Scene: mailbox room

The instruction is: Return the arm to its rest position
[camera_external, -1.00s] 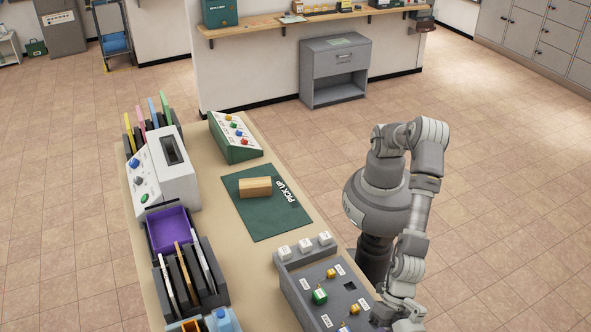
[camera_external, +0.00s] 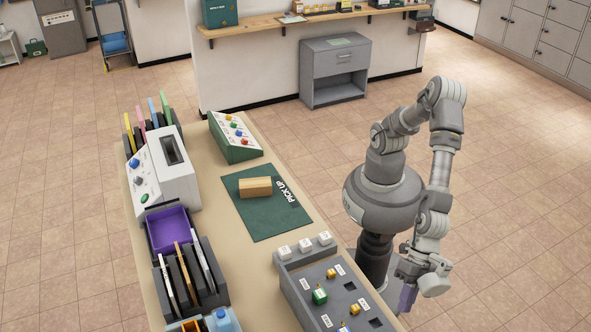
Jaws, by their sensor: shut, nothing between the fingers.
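My gripper (camera_external: 405,299) hangs at the lower right, just right of the counter's edge and beside the grey key tray. Its fingers point down and look shut, with nothing seen between them. My arm rises from my base, bends at a high elbow and drops down to the gripper. The gripper is clear of the things on the counter.
The counter (camera_external: 228,178) holds a tan parcel (camera_external: 255,187) on a green PICK UP mat (camera_external: 249,222), a purple tray (camera_external: 170,232), a grey tray (camera_external: 300,262) with small blocks, and button panels. A grey cabinet (camera_external: 335,62) stands behind. The floor (camera_external: 510,220) to the right is clear.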

